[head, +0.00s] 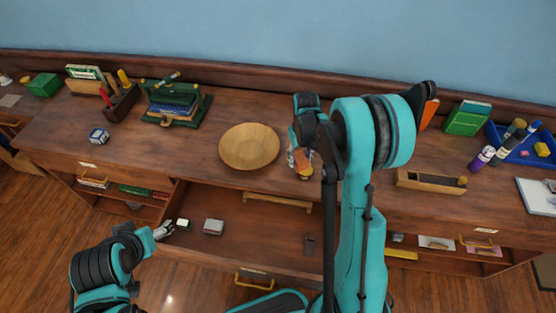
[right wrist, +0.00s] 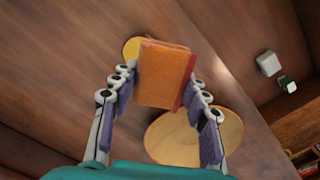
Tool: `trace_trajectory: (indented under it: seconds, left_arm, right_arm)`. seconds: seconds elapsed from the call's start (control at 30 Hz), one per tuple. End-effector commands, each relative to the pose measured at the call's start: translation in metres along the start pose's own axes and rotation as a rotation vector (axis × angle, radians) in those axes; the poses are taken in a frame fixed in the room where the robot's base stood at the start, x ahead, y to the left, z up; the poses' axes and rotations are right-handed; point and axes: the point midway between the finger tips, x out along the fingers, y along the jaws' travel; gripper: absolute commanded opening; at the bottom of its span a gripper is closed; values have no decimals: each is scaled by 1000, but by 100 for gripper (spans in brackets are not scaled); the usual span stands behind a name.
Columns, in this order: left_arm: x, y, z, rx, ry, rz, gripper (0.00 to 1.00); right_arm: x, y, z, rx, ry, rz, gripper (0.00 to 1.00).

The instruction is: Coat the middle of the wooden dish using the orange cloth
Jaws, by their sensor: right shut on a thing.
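The round, shallow wooden dish (head: 249,146) sits on the desk top near its middle, and in the right wrist view the dish (right wrist: 225,138) shows partly behind my fingers. My right gripper (head: 300,158) is just right of the dish, over the desk. It is shut on the orange cloth (head: 304,168), which looks like a thick folded block in the right wrist view (right wrist: 163,75). The cloth is apart from the dish. My left gripper (head: 163,230) is low at the left, by the open drawer; its fingers are too small to read.
An open drawer (head: 260,225) below the dish holds a few small items. A wooden block with a groove (head: 431,182) lies right of my right arm.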

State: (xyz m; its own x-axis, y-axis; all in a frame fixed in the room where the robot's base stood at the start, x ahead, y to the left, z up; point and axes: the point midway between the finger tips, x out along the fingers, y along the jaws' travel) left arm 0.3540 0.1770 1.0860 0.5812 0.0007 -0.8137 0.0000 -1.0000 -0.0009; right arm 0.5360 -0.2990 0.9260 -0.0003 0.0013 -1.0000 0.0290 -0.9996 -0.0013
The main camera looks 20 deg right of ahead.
Motion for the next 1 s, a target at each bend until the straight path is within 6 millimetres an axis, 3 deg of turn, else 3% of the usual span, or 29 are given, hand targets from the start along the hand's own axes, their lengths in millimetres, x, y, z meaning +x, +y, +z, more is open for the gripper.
trace_trajectory:
  seconds: [0.1, 0.2, 0.47, 0.8, 1.0]
  left_arm:
    - [-8, 0, -5, 0, 0, 0, 72]
    - [-8, 0, -5, 0, 0, 0, 72]
    - [2, 0, 2, 0, 0, 0, 72]
    - [21, 0, 15, 0, 0, 0, 72]
    - [24, 0, 17, 0, 0, 0, 72]
  right_arm:
    - [-7, 25, -7, -3, 0, 0, 22]
    - [-5, 34, -9, -8, 0, 0, 22]
    - [12, 34, -9, -10, 0, 0, 22]
    - [48, 34, -9, -10, 0, 0, 22]
    - [55, 34, -9, -10, 0, 0, 22]
